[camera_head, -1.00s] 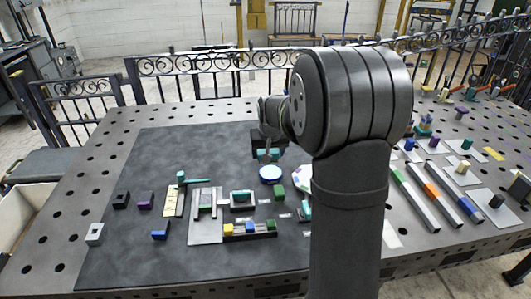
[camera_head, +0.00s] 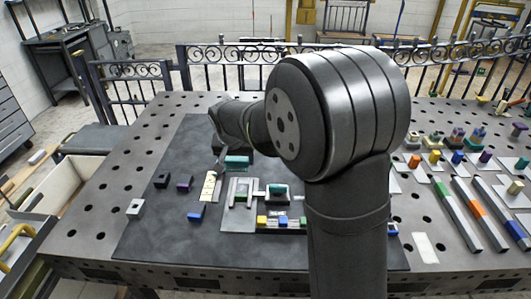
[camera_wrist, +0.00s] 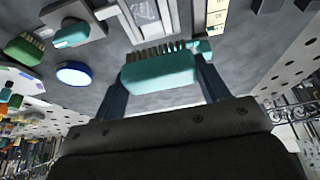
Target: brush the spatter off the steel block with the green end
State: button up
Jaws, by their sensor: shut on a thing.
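My gripper (camera_wrist: 160,98) is shut on a teal brush (camera_wrist: 160,72) with dark bristles. In the head view the brush (camera_head: 237,161) is above the dark mat, beyond the grey fixture (camera_head: 228,218). A green piece (camera_head: 241,197) lies in that fixture. At the right lies a long steel bar (camera_head: 458,218) with a green end (camera_head: 440,189). A row on the mat also has a green block (camera_head: 303,222). I cannot tell which is the task's block, and no spatter is clear to see. My arm hides part of the mat.
A yellow strip (camera_head: 208,186) and small black (camera_head: 161,181), purple (camera_head: 184,182) and blue (camera_head: 196,213) blocks lie left of the fixture. A teal-topped holder (camera_head: 277,190) stands right of it. The wrist view shows a blue-rimmed disc (camera_wrist: 73,74) and a green brush (camera_wrist: 25,48). The mat's left front is clear.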

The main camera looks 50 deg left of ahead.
aim_at(238, 185)
jog(key=shift+s+a, duration=0.3)
jog(key=shift+s, duration=0.6)
jog(key=shift+s+f, duration=0.1)
jog(key=shift+f, duration=3.7)
jog(key=shift+w+d+f, duration=0.15)
jog(key=shift+w+f, duration=0.05)
jog(key=shift+w, duration=0.1)
jog(key=shift+c, duration=0.4)
jog(key=shift+w+d, duration=0.3)
jog(key=shift+d, duration=0.05)
jog(key=shift+w+d, duration=1.3)
jog(key=shift+s+a, duration=1.75)
jog(key=shift+a, duration=0.2)
jog(key=w+d, duration=0.4)
jog(key=shift+s+a, duration=1.95)
jog(key=shift+s, duration=0.1)
jog(key=shift+r, duration=4.1)
